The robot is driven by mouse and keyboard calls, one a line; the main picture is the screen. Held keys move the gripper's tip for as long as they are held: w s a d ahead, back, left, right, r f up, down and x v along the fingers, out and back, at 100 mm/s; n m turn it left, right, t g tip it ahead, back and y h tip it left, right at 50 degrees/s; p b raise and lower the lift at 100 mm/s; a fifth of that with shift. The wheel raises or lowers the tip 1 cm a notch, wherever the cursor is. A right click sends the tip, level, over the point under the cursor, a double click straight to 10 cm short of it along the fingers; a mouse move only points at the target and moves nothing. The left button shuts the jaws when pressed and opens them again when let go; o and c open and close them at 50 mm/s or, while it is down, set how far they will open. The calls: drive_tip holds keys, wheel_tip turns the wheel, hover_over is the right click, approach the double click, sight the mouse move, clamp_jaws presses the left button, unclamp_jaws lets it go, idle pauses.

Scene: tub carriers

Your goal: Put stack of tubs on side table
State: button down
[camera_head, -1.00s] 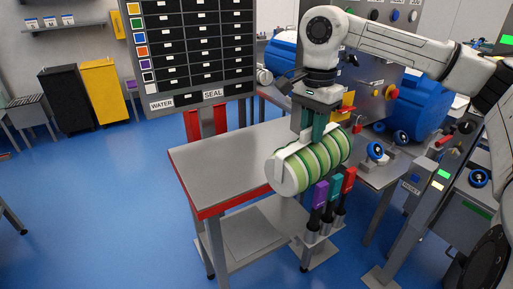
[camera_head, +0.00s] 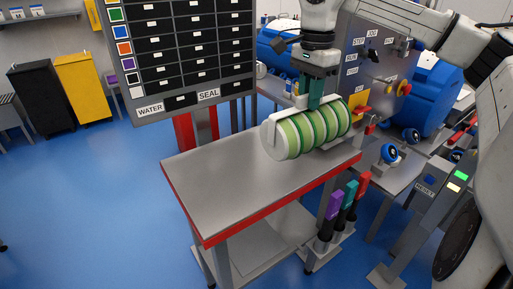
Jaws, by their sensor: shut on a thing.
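The stack of tubs (camera_head: 300,132) is a row of green and cream tubs lying on its side in a white carrier (camera_head: 275,118) with a bar along the top. My gripper (camera_head: 314,100) is above it, its green fingers shut on the carrier's top bar. The side table (camera_head: 225,185) has a bare grey top with a red edge and a lower shelf. The stack appears over the table's far right part. I cannot tell whether it touches the top.
A label board (camera_head: 185,50) stands behind the table. Purple, teal and red-handled tools (camera_head: 335,205) stand in a holder at its right. A control panel (camera_head: 375,65) and blue machine (camera_head: 430,100) are behind right. Blue floor is free at left.

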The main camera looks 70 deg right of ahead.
drive_tip(key=shift+w+d+r, duration=0.1)
drive_tip(key=shift+w+d, duration=0.05)
drive_tip(key=shift+w, duration=0.15)
drive_tip(key=w+d+f+p, duration=0.2)
drive_tip(key=w+f, duration=0.4)
drive_tip(key=w+d+f+p, duration=0.2)
drive_tip(key=w+f, duration=0.5)
drive_tip(key=shift+w+d, duration=0.15)
drive_tip(key=shift+d, duration=0.1)
drive_tip(key=c, duration=1.4)
unclamp_jaws()
drive_tip(key=shift+f, duration=0.2)
drive_tip(key=shift+c, duration=0.2)
drive_tip(key=o, duration=0.4)
drive_tip(key=shift+r, duration=0.15)
